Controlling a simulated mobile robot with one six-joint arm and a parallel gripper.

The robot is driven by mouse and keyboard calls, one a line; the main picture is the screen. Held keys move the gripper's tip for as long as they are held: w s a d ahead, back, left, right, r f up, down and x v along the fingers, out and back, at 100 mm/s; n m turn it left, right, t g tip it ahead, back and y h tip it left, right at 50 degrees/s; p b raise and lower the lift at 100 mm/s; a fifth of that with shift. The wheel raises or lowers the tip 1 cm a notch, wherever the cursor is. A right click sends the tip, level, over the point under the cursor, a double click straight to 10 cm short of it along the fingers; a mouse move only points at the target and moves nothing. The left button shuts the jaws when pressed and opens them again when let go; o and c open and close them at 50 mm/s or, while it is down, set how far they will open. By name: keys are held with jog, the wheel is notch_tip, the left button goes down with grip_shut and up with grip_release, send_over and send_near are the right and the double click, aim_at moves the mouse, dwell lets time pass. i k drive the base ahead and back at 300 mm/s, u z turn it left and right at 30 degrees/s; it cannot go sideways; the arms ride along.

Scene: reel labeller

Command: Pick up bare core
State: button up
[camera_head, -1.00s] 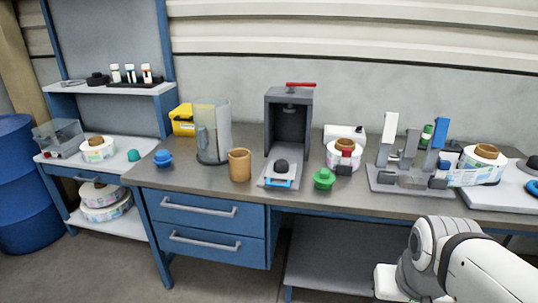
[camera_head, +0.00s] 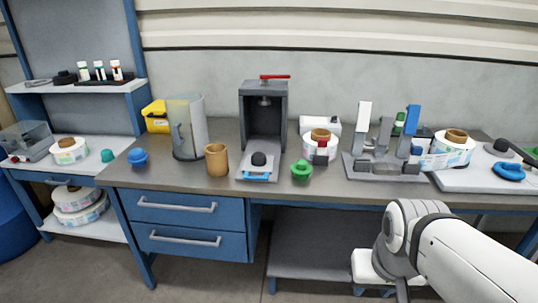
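A plain tan-brown cylinder, which looks like the bare core (camera_head: 217,160), stands upright on the workbench (camera_head: 350,199) near its front edge, left of the dark press. Nothing is touching it. My white and grey arm comes in from the lower right, in front of the bench and well to the right of the core. The gripper itself is not visible.
A clear guard (camera_head: 187,128) stands just behind and left of the core. The dark press (camera_head: 264,115) stands to its right. A blue knob (camera_head: 138,157) and a green knob (camera_head: 301,170) lie near the front edge. Label reels (camera_head: 453,147) and a grey fixture (camera_head: 385,165) stand further right.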

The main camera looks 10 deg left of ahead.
aim_at(216, 156)
jog(key=u, duration=0.6)
jog(key=k, duration=1.15)
jog(key=u, duration=1.25)
jog(key=i, duration=1.8)
jog(key=z, duration=0.9)
jog(key=i, duration=1.4)
jog(key=z, duration=1.05)
jog(key=i, duration=0.45)
jog(key=z, duration=0.35)
jog(key=k, duration=0.55)
